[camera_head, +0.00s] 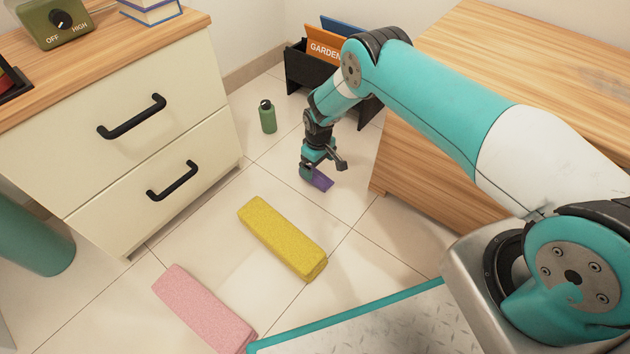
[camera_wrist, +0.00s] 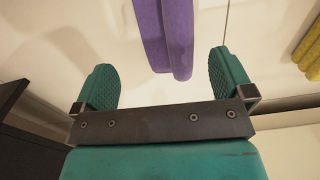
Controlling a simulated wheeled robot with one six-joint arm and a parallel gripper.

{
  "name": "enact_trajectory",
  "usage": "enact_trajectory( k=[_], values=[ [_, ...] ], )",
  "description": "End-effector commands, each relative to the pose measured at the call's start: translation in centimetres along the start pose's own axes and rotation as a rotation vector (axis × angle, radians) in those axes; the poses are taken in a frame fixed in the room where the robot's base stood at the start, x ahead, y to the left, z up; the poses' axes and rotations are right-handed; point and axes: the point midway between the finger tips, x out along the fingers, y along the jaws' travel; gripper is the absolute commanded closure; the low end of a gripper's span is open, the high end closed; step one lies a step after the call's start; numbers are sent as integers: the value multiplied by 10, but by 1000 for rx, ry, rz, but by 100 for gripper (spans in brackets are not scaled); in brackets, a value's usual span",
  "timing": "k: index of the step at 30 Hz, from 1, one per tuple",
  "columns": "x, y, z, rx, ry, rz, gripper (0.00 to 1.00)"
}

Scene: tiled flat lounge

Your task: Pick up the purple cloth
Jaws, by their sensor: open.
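The purple cloth (camera_head: 321,180) lies on the tiled floor at the middle of the head view, partly hidden by my gripper. My gripper (camera_head: 323,165) is low over the floor right by it. In the wrist view the cloth (camera_wrist: 168,35) is a folded strip that runs out of the top edge. It shows ahead of the gap between the two open teal fingers (camera_wrist: 164,82), nearer the right one. Nothing is held. I cannot tell how high the fingers are above the cloth.
A green bottle (camera_head: 267,116) stands left of my gripper. A black rack (camera_head: 303,68) is behind, a drawer cabinet (camera_head: 120,120) left, a wooden unit (camera_head: 430,165) right.

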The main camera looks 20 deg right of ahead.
Motion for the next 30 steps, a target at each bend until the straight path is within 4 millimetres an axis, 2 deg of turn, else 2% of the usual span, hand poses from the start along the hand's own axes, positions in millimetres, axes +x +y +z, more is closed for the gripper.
enact_trajectory(
  k=[1,7,15,16,21,23,30],
  values=[
    [13,-2,0,-1,-1,-1,1],
    [42,-5,-1,1,-2,-1,1],
    [42,-5,-2,0,0,0,1],
    [42,-5,-2,0,0,0,3],
    [42,-5,-1,0,-1,0,42],
    [43,-5,-1,0,-1,0,55],
    [42,-5,-1,0,-1,0,55]
  ],
)
